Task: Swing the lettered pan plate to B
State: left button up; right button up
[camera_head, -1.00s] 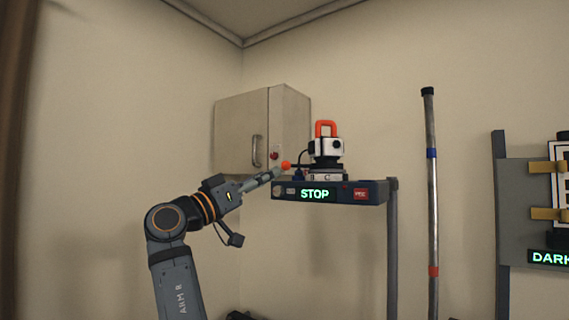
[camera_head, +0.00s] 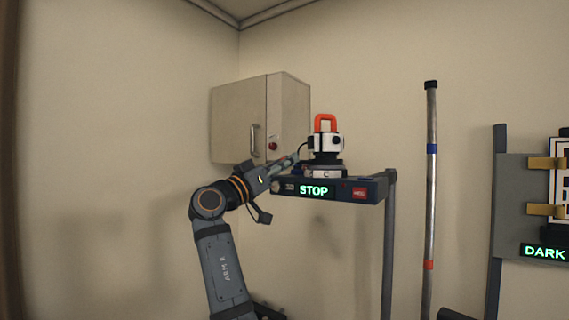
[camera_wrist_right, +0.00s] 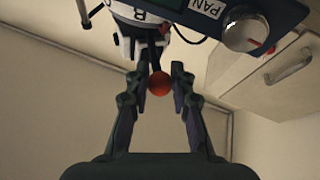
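The white instrument with an orange handle (camera_head: 325,123) stands upright on the dark shelf unit. Beneath it is the pale lettered pan plate (camera_head: 324,172); a letter that looks like C faces the head camera. In the right wrist view the plate's lettered rim (camera_wrist_right: 138,14) shows at the top. A dark lever runs from there to a red ball (camera_wrist_right: 160,83). My right gripper (camera_wrist_right: 159,76) has one finger on each side of the ball, very close to it. Whether both fingers press on it is unclear. In the head view the right gripper (camera_head: 289,161) hides the ball. My left gripper is not in view.
The shelf unit (camera_head: 345,191) carries a green STOP display and a red label. In the wrist view a PAN label (camera_wrist_right: 207,8) and a silver knob (camera_wrist_right: 245,30) are close by. A wall cabinet (camera_head: 238,120) is behind the gripper. A pole (camera_head: 432,200) stands to the right.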

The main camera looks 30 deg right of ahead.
aim_at(302, 163)
grip_shut()
jog(key=s+n+t+y+b, duration=0.1)
jog(key=s+n+t+b, duration=0.1)
jog(key=t+b, duration=0.1)
jog(key=s+n+t+y+b, duration=0.1)
jog(key=s+t+y+b, duration=0.1)
jog(key=t+b, duration=0.1)
jog(key=s+d+n+t+y+b, duration=0.1)
jog(key=s+n+t+b, duration=0.1)
jog(key=t+b, duration=0.1)
jog(key=shift+s+n+t+y, duration=0.1)
jog(key=shift+n+t+y, duration=0.2)
jog(key=shift+t, duration=0.3)
jog(key=o, duration=0.7)
grip_release()
jog(key=shift+a, duration=0.15)
